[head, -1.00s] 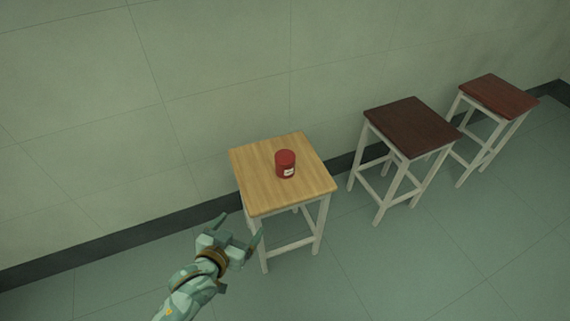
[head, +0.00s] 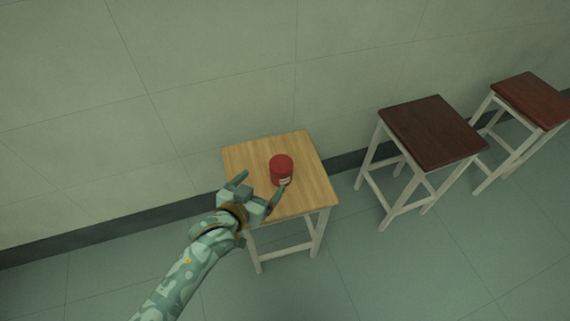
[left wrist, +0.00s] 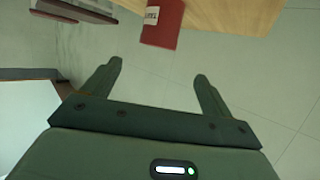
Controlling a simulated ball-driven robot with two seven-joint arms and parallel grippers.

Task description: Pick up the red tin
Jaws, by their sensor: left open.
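The red tin (head: 281,168) stands upright on the light wooden top of the nearest stool (head: 310,190), with a small white label low on its side. My left gripper (head: 261,184) is open and empty, just to the lower left of the tin, over the stool's near left part. Its right finger overlaps the tin's lower edge in the head view; I cannot tell whether they touch. In the left wrist view the tin (left wrist: 163,24) lies ahead of the spread fingers (left wrist: 158,75), apart from them. My right gripper is not in view.
A dark brown stool (head: 432,132) and a reddish-brown stool (head: 533,98) stand in a row to the right. A wall (head: 210,80) runs behind them. The rest of the light stool's top is bare, and the floor (head: 350,270) in front is clear.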

